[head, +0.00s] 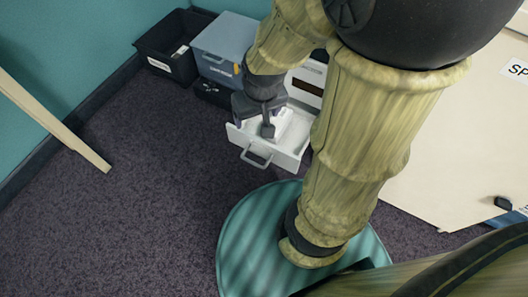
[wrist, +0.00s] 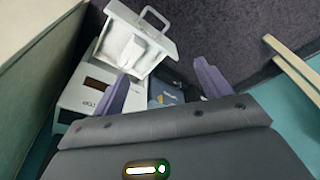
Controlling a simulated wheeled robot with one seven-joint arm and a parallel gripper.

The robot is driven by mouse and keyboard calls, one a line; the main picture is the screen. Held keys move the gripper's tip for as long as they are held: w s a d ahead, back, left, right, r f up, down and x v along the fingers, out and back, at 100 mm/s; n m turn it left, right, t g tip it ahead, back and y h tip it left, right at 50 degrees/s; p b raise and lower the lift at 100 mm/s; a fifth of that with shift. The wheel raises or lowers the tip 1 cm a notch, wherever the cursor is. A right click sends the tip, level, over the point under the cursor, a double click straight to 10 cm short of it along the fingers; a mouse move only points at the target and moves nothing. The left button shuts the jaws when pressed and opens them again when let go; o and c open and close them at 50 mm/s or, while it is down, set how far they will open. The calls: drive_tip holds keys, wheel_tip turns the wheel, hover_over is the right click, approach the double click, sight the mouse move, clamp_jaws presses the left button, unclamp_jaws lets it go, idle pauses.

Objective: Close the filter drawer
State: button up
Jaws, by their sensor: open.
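The filter drawer (head: 293,158) is white, with a grey loop handle (head: 257,160) on its front. It is pulled out of a white device (head: 307,82) that my arm partly hides. In the wrist view the open drawer (wrist: 158,52) holds a white item, and its handle (wrist: 155,14) points away from the white device body (wrist: 78,95). My gripper (head: 262,112) is over the drawer in the head view. In the wrist view my gripper (wrist: 161,72) is open and empty, its two purple fingers apart. Whether it touches the drawer cannot be told.
A black bin (head: 165,55) and a blue-grey box (head: 225,45) stand by the wall left of the device. A pale wooden bar (head: 60,130) slants at the left. A cream panel (head: 455,140) is at the right.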

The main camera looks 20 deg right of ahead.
drive_tip(key=shift+r, duration=0.2)
drive_tip(key=c, duration=0.3)
drive_tip(key=p+v, duration=0.2)
drive_tip(key=w+p+v, duration=0.1)
drive_tip(key=p+v, duration=0.1)
drive_tip(key=shift+r+p, duration=0.25)
drive_tip(key=shift+p, duration=0.15)
drive_tip(key=c, duration=1.1)
drive_tip(key=p+v, duration=0.3)
drive_tip(key=w+p+v, duration=0.1)
drive_tip(key=p+v, duration=0.2)
drive_tip(key=shift+w+r, duration=0.1)
drive_tip(key=shift+r, duration=0.2)
clamp_jaws()
drive_tip(key=shift+f, duration=0.15)
